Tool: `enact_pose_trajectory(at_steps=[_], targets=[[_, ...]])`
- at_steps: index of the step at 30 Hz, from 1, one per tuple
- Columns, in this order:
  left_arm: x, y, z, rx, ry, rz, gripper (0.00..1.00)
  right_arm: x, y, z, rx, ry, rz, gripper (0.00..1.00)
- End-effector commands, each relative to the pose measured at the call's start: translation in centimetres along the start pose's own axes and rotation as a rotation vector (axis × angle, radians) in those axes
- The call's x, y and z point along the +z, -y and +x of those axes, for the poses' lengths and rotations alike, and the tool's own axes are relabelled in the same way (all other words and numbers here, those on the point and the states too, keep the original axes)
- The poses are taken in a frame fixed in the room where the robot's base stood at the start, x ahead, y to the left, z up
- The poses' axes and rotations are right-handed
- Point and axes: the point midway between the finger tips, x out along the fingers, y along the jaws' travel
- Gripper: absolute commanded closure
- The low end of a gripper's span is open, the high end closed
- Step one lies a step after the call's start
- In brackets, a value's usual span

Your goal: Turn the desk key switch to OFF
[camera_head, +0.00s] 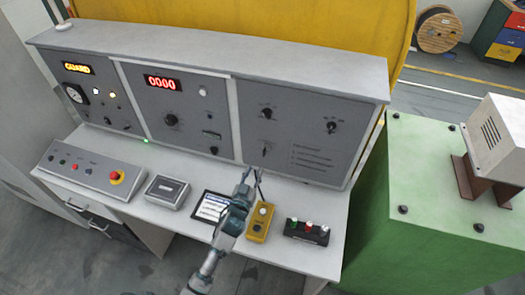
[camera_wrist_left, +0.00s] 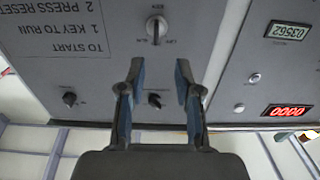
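The key switch (camera_head: 265,151) is on the lower part of the right panel of the grey desk, left of the printed start instructions. In the left wrist view, which sees the panel upside down, the key switch (camera_wrist_left: 157,30) is a round silver piece with an upright bar; its small labels are hard to read. My left gripper (camera_head: 254,174) is just below and in front of the switch. In the left wrist view its two fingers (camera_wrist_left: 159,70) are apart with nothing between them, and the switch lies beyond their tips. My right gripper is not in view.
Two black knobs (camera_head: 266,113) (camera_head: 331,127) sit higher on the same panel. On the desk top are a yellow button box (camera_head: 260,221), a black button box (camera_head: 307,232), a tablet (camera_head: 209,206) and a red emergency button (camera_head: 116,177). A green machine (camera_head: 440,190) stands at the right.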

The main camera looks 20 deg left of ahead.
Motion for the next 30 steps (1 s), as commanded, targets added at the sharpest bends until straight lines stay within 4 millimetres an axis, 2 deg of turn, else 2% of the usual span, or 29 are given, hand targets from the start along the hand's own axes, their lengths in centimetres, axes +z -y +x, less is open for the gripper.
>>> enact_pose_trajectory(at_steps=[1,6,13,18,27,30], targets=[[-0.2,0.0,1.4,0.0,-0.001,0.001,0.67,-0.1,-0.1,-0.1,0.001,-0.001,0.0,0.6],[-0.2,-0.2,5.4,0.001,0.0,0.001,0.67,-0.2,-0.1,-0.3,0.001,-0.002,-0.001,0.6],[0.0,0.0,9.0,0.0,0.001,-0.001,0.67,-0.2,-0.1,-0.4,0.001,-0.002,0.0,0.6],[0.0,0.0,10.3,0.001,0.001,-0.002,0.67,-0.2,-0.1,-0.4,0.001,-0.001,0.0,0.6],[0.1,-0.1,10.4,0.001,0.003,-0.002,0.67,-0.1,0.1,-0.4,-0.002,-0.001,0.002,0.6],[0.1,-0.2,10.4,0.001,0.003,-0.001,0.92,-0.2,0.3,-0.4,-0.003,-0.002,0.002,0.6]])
